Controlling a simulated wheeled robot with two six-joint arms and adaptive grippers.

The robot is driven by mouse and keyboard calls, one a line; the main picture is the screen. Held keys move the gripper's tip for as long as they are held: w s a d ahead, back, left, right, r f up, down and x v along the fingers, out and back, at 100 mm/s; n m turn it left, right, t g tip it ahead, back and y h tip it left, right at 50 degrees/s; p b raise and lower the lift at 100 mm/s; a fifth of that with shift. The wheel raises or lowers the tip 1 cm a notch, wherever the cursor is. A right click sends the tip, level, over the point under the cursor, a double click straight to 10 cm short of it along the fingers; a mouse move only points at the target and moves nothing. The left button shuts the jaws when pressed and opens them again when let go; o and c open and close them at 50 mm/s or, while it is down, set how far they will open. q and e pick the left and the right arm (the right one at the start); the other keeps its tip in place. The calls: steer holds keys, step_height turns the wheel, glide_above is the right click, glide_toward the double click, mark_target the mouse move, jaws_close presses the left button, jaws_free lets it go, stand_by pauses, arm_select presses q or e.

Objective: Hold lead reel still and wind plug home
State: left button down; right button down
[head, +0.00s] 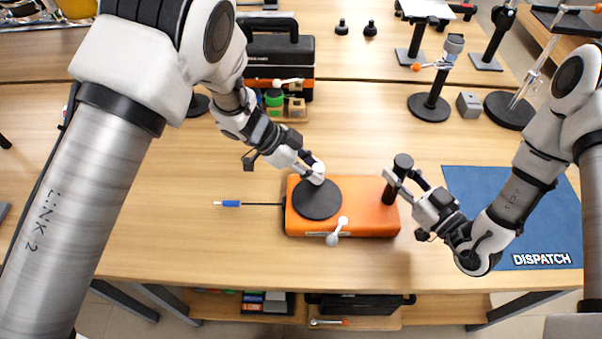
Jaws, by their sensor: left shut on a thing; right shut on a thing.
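The lead reel (365,222) is an orange box on the table with a round black disc (318,203) on top and a black upright post (387,191) at its right end. A thin black lead runs out of its left side to a blue plug (231,204) with a pale tip, lying on the table a short way off. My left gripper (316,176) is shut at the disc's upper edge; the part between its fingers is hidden. My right gripper (394,180) is shut on the black post from the right.
A small pale lever (334,236) sits at the reel's front edge. A blue DISPATCH mat (470,185) lies to the right. Behind stand a black-and-orange toolbox (285,50), a round-based stand (429,107) and a grey block (468,104). The table in front of the plug is clear.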

arm_select(q)
steer(key=shift+s+d, duration=0.15)
steer(key=shift+d, duration=0.5)
steer(key=c, duration=0.8)
jaws_free()
steer(key=v, duration=1.2)
